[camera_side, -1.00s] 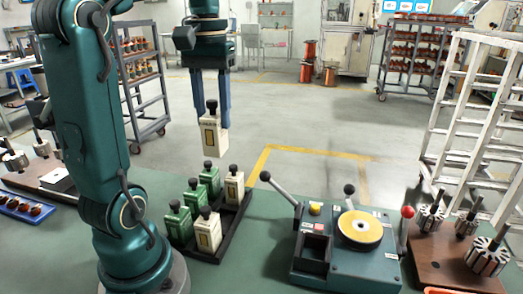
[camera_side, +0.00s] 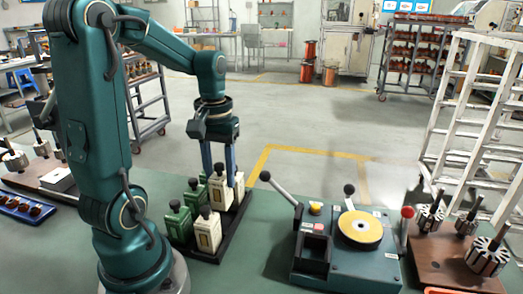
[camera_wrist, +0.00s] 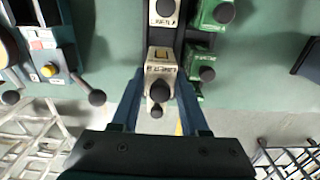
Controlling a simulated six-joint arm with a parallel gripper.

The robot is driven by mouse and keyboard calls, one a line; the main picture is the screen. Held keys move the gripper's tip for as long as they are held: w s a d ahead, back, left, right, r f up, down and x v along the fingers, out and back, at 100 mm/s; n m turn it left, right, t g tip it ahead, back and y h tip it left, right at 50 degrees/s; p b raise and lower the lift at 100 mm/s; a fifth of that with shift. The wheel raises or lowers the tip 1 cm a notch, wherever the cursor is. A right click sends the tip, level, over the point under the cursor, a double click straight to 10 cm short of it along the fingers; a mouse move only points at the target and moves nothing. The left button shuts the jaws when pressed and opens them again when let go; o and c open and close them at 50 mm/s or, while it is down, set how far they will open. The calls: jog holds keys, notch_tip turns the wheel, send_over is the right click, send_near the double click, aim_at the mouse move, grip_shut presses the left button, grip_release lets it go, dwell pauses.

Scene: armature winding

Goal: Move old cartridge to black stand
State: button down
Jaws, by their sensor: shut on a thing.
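My gripper (camera_side: 217,170) points straight down and is shut on a cream cartridge (camera_side: 219,194) with a black knob. The wrist view shows this cartridge (camera_wrist: 160,68) between the two blue fingers. It is upright at the middle of the black stand's (camera_side: 229,232) right-hand row, between two other cream cartridges. I cannot tell whether its base touches the stand. The near cream cartridge (camera_side: 207,232) stands at the front of that row. The far one is mostly hidden by my gripper. Green cartridges (camera_side: 180,223) fill the left-hand row, close beside a finger.
A teal winding machine (camera_side: 345,250) with a yellow disc and upright levers stands right of the stand. A brown board (camera_side: 445,258) with armatures lies farther right. Green table is free between stand and machine. A blue tray (camera_side: 25,208) lies far left.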

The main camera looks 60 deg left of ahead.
aim_at(222, 192)
jog(key=shift+f, duration=1.15)
jog(key=shift+f, duration=1.3)
jog(key=shift+c, duration=1.7)
grip_release()
jog(key=shift+r, duration=2.25)
